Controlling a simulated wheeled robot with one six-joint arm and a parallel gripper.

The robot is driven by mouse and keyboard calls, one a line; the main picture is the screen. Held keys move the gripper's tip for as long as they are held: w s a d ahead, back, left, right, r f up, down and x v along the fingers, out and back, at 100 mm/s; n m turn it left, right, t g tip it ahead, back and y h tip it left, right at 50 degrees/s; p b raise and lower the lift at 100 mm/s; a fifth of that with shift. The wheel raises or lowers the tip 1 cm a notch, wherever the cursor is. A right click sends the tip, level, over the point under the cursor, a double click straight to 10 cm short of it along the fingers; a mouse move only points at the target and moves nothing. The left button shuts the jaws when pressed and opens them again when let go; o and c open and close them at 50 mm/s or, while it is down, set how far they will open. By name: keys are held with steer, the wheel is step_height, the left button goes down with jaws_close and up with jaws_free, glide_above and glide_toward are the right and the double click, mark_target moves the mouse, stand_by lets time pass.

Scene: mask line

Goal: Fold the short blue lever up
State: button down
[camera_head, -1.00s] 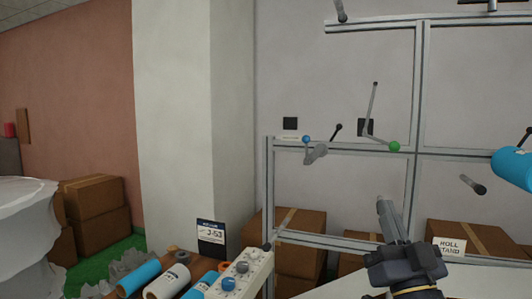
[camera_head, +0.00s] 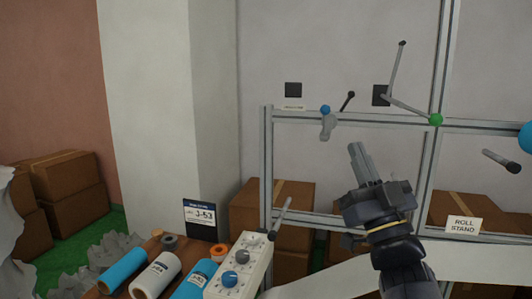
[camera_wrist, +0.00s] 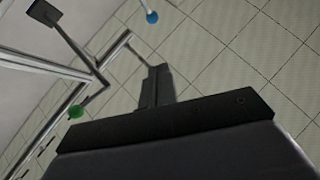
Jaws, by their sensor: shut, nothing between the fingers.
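The short lever has a blue ball knob (camera_head: 325,109) and a stubby grey body (camera_head: 327,127). The blue knob also shows at the top of the wrist view (camera_wrist: 152,17). My gripper (camera_head: 358,149) is shut and empty, to the right of the lever and a little below it, apart from it in the picture. Its closed fingers also show in the wrist view (camera_wrist: 158,74). I cannot tell the exact depth gap between fingers and knob.
A longer lever with a green knob (camera_head: 436,119) stands right of my gripper, also seen in the wrist view (camera_wrist: 76,112). A white control box (camera_head: 240,265) with knobs and several rolls lie at lower left. Cardboard boxes (camera_head: 275,205) stand behind the frame.

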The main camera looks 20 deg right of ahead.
mark_target(325, 123)
steer(key=w+r+p, duration=0.3)
steer(key=w+r, duration=0.1)
steer(key=w, duration=0.4)
steer(key=shift+w+r+p, duration=0.25)
steer(key=shift+r+p, duration=0.05)
steer(key=shift+d+f+b, duration=0.1)
steer(key=shift+b, duration=0.85)
steer(key=shift+w+d+r+m+g+h+b, duration=0.2)
steer(key=shift+w+r+m+h+b, duration=0.1)
steer(key=shift+r+m+h, duration=0.1)
steer(key=shift+w+d+r+m+g+h+b, duration=0.2)
steer(key=shift+r+m+h+b, duration=0.1)
steer(key=shift+r+m, duration=0.1)
steer(key=shift+a, duration=0.1)
